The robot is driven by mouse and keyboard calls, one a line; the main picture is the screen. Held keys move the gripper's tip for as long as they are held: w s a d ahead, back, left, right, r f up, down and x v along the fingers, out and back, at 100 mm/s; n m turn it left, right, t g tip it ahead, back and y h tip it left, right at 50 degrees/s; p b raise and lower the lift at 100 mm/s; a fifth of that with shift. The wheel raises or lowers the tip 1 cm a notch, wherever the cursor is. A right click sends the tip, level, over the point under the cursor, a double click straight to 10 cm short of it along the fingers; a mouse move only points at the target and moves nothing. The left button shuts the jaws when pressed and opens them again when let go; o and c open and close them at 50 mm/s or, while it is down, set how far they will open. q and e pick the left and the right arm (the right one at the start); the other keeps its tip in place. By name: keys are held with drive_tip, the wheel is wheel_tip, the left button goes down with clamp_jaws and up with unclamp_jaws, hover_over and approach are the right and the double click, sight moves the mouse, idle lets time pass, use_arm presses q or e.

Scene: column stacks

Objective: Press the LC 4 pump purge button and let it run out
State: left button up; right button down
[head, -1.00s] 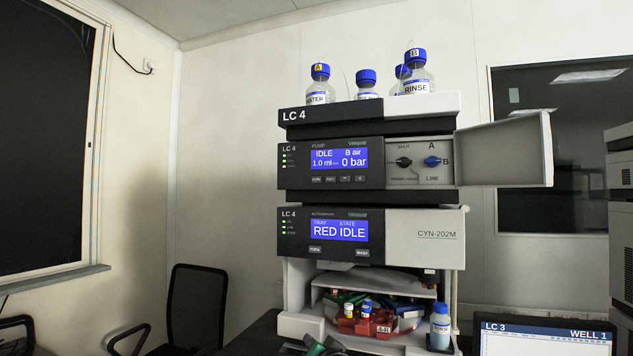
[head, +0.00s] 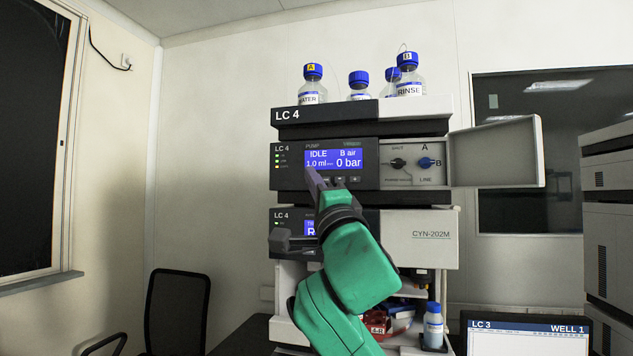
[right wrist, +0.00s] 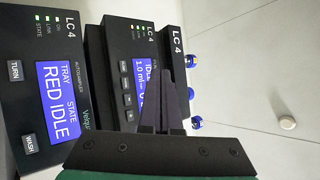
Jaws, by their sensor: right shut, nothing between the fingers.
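The LC 4 pump module (head: 290,180) is the upper dark unit of the stack. Its blue screen (head: 335,159) reads IDLE, B air, 1.0 ml and 0 bar. A row of small dark buttons below the screen is partly hidden by my gripper in the head view; several pump buttons (right wrist: 127,99) show in the right wrist view, their labels too small to read surely. My right gripper (head: 312,172) is shut and empty, its tips in front of the screen's lower left and the button row. I cannot tell whether they touch. My left gripper is out of view.
The autosampler (head: 420,236) below is partly covered by my right arm. The pump's side door (head: 495,153) stands open to the right, beside the valve knobs (head: 427,162). Several blue-capped bottles stand on top (head: 312,85). An LC 3 monitor (head: 525,335) is at lower right.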

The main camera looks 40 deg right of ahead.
drive_tip(key=shift+d, duration=0.15)
drive_tip(key=p, duration=0.1)
approach(320, 172)
wheel_tip(320, 172, up, 3)
drive_tip(key=w, duration=0.2)
drive_tip(key=shift+w+d+f, duration=0.1)
drive_tip(key=shift+w, duration=0.5)
drive_tip(key=shift+s, duration=0.1)
drive_tip(key=shift+d, duration=0.15)
idle(1.3)
drive_tip(key=shift+w+d, duration=0.2)
drive_tip(key=shift+w, duration=0.1)
drive_tip(key=shift+w+d, duration=0.2)
drive_tip(key=shift+d, duration=0.15)
idle(0.6)
drive_tip(key=shift+a, duration=0.15)
drive_tip(key=shift+s+a, duration=0.45)
drive_tip(key=shift+a, duration=0.1)
